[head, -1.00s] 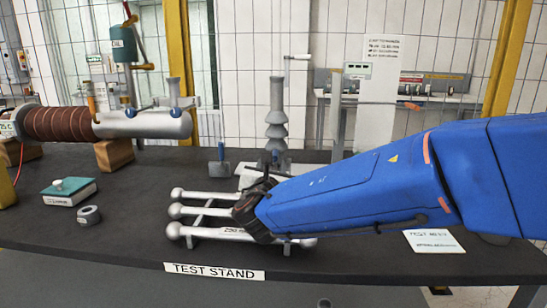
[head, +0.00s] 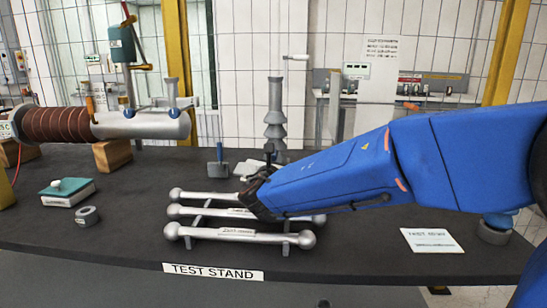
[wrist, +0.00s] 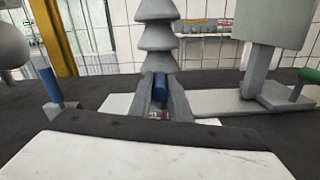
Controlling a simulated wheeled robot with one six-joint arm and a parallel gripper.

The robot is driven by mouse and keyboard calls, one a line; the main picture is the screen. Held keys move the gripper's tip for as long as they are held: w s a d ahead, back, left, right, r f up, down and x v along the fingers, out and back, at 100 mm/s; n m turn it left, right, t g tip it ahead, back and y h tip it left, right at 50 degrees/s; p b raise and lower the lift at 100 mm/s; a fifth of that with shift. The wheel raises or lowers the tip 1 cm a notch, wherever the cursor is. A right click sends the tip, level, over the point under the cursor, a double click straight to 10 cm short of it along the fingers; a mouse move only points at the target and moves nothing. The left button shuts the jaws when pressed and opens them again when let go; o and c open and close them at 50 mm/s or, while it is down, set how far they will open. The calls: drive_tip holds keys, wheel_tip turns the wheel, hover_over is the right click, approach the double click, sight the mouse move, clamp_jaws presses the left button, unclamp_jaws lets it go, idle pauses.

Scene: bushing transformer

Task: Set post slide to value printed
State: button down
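The post, a grey ribbed column (head: 275,112), stands behind the rods at the back of the dark table. In the wrist view the post (wrist: 158,45) is straight ahead, with a blue slide (wrist: 161,86) in the slot of its lower part. A small marked patch is below the slide, too small to read. My gripper (head: 262,178) is in front of the post, above the right half of the silver rods. Its fingers are dark and blurred, so I cannot tell whether they are open. A printed sheet (head: 432,241) lies at right, its value unreadable.
Silver ball-ended rods (head: 240,236) lie in front on a rack. A blue-handled tool (head: 219,160) is left of the post. A teal box (head: 68,192), grey ring (head: 87,216) and ribbed brown bushing (head: 62,124) are farther left. A pale slab (wrist: 150,158) fills the wrist view's bottom.

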drive_tip(key=shift+s+d, duration=0.1)
drive_tip(key=shift+d, duration=2.95)
drive_tip(key=c, duration=1.6)
unclamp_jaws()
drive_tip(key=shift+c, duration=0.2)
drive_tip(key=s, duration=1.7)
drive_tip(key=shift+s+a, duration=0.2)
drive_tip(key=shift+a, duration=0.1)
